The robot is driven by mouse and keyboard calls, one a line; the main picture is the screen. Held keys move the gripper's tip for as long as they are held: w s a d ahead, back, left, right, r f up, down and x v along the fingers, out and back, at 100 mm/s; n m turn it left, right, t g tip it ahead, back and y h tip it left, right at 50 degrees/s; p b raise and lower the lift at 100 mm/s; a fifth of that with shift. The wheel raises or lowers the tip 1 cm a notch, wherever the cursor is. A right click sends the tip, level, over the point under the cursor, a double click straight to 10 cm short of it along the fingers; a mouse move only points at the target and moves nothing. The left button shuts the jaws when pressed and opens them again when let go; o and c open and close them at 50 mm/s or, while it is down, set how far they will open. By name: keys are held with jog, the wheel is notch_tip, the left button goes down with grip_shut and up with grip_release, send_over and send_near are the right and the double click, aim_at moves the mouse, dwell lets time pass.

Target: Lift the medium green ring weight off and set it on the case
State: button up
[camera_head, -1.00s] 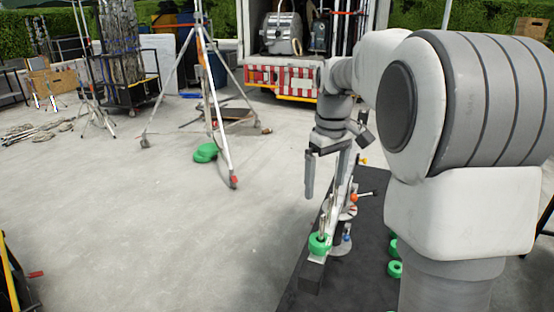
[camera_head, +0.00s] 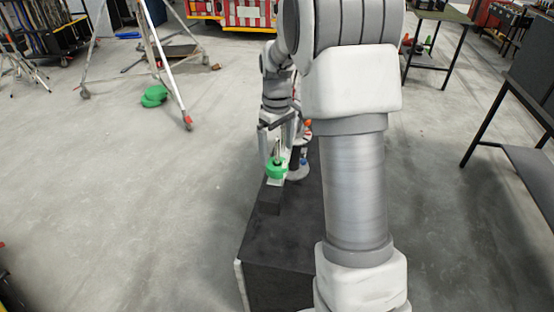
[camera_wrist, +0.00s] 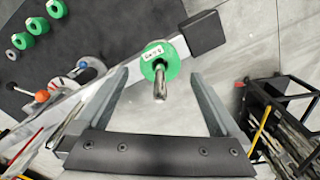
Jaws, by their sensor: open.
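A green ring weight (camera_head: 276,169) sits around an upright metal peg near the end of a pale bar on the black case (camera_head: 285,235). In the wrist view this ring (camera_wrist: 150,52) shows a white label, and the peg (camera_wrist: 160,85) sticks up through it. Three more green rings lie apart on the case: one (camera_wrist: 57,9), another (camera_wrist: 38,26) and a third (camera_wrist: 22,41). My gripper (camera_wrist: 160,73) is open and empty. In the head view my gripper (camera_head: 277,152) is over the peg, its fingers either side. Finger contact with the ring cannot be told.
A round grey base with a red-orange knob (camera_wrist: 41,96) stands by the bar. A tripod (camera_head: 155,60) with green weights (camera_head: 154,96) at its foot stands to the left. A rack (camera_wrist: 285,120) of gear shows right in the wrist view.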

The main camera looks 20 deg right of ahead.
aim_at(277, 159)
jog(key=shift+f, duration=2.15)
grip_shut()
jog(key=c, duration=0.5)
grip_release()
jog(key=c, duration=0.4)
jog(key=shift+o, duration=0.2)
jog(key=shift+r+p, duration=0.95)
jog(key=shift+r, duration=0.45)
jog(key=shift+r+p, duration=1.7)
jog(key=shift+r, duration=0.75)
